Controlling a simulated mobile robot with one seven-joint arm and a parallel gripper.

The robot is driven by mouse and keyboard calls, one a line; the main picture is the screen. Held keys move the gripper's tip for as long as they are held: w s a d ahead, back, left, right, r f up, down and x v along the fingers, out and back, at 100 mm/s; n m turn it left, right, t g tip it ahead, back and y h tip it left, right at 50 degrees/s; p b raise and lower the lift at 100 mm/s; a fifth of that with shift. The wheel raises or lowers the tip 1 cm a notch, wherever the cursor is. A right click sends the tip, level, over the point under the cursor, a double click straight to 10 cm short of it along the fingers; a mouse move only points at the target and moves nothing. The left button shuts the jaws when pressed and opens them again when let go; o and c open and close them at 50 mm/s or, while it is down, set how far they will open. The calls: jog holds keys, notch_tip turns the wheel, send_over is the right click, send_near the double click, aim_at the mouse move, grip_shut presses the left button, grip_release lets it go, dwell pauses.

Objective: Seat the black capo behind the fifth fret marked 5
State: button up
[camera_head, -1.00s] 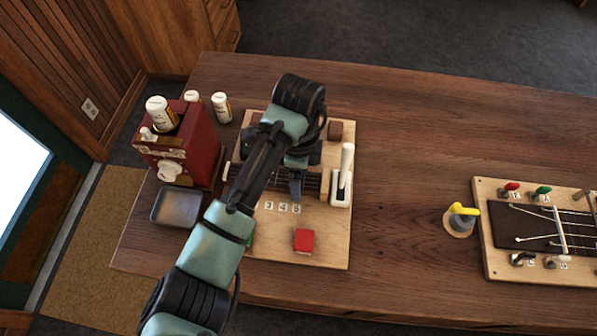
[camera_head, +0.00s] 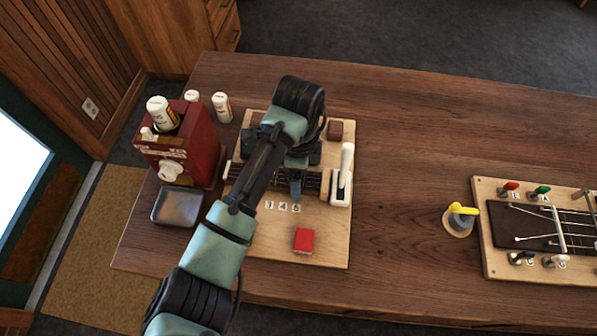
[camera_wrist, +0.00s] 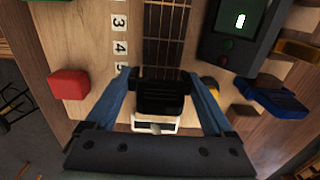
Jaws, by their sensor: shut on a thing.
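The black capo (camera_wrist: 163,92) sits between the two blue fingers of my gripper (camera_wrist: 161,88) in the wrist view. My gripper is shut on it. The capo lies across the dark stringed fretboard (camera_wrist: 165,38), level with and a little past the label 5 (camera_wrist: 121,71), towards the white end piece. Whether it touches the strings I cannot tell. In the head view my gripper (camera_head: 295,185) points down over the neck's right part, above the label 5 (camera_head: 296,208). My arm hides the capo and much of the neck there.
A red block (camera_head: 304,240) lies on the wooden board (camera_head: 325,258). A white lever (camera_head: 345,170) stands close right of my gripper. A red dispenser (camera_head: 182,150) and metal tray (camera_head: 178,206) are at left.

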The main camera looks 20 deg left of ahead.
jog(key=shift+f, duration=0.45)
jog(key=o, duration=1.1)
jog(key=shift+c, duration=0.2)
jog(key=shift+r, duration=0.1)
notch_tip(320, 180, up, 11)
jog(key=p, duration=0.9)
jog(key=shift+p, duration=0.4)
